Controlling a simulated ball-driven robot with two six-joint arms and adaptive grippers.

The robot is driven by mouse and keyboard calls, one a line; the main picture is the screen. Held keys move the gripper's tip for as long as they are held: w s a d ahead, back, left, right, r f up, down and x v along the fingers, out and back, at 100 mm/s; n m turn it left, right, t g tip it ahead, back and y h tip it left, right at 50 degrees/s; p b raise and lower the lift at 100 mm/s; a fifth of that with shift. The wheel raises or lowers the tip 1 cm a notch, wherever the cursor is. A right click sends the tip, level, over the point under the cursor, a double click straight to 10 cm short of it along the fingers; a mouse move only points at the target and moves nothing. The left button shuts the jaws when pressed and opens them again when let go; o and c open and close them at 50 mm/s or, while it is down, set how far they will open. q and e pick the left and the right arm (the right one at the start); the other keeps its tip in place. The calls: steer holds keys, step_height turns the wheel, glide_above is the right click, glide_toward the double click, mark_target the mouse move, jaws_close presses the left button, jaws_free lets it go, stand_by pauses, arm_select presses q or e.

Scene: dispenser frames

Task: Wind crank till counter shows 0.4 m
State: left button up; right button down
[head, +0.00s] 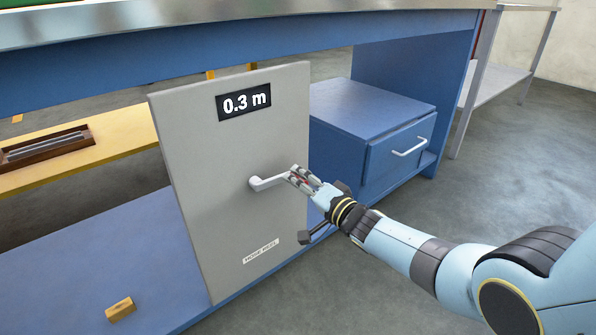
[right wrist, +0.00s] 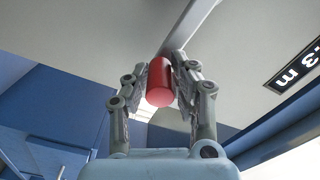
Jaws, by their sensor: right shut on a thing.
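A grey upright panel (head: 205,150) labelled "HOSE REEL" stands under the bench. Its black counter (head: 243,101) reads 0.3 m; part of the counter shows in the right wrist view (right wrist: 296,68). A light grey crank (head: 266,182) sits at the middle of the panel, its arm pointing right. My right gripper (head: 299,178) is at the crank's outer end. In the right wrist view a red handle (right wrist: 160,83) lies between the two fingers, which are shut on it. In the head view the fingers mostly hide the handle. My left gripper is not in view.
A blue drawer cabinet (head: 376,112) stands behind and right of the panel. A yellow bench (head: 100,138) with a dark tray is at left. A small yellow block (head: 120,309) lies on the blue base board. The floor at right is clear.

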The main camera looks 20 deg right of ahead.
steer(key=shift+s+a+f+m, duration=0.1)
steer(key=shift+f+m, duration=0.85)
steer(key=shift+m, duration=0.05)
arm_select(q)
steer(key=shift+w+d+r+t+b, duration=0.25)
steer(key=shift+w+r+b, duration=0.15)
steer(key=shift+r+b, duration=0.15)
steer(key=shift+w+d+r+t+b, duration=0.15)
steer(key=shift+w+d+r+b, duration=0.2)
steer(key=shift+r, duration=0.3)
arm_select(e)
steer(key=shift+s+a+f+m, duration=0.2)
steer(key=shift+a+f+m, duration=0.45)
steer(key=shift+m, duration=0.6)
steer(key=shift+s+a+f+m, duration=0.15)
steer(key=shift+a+f+m, duration=0.2)
steer(key=shift+f+m, duration=0.75)
steer(key=shift+s+a+f+m, duration=0.2)
steer(key=shift+a+f+m, duration=0.35)
steer(key=shift+m, duration=0.9)
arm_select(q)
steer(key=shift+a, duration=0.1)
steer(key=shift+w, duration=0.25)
arm_select(e)
steer(key=c, duration=1.1)
jaws_free()
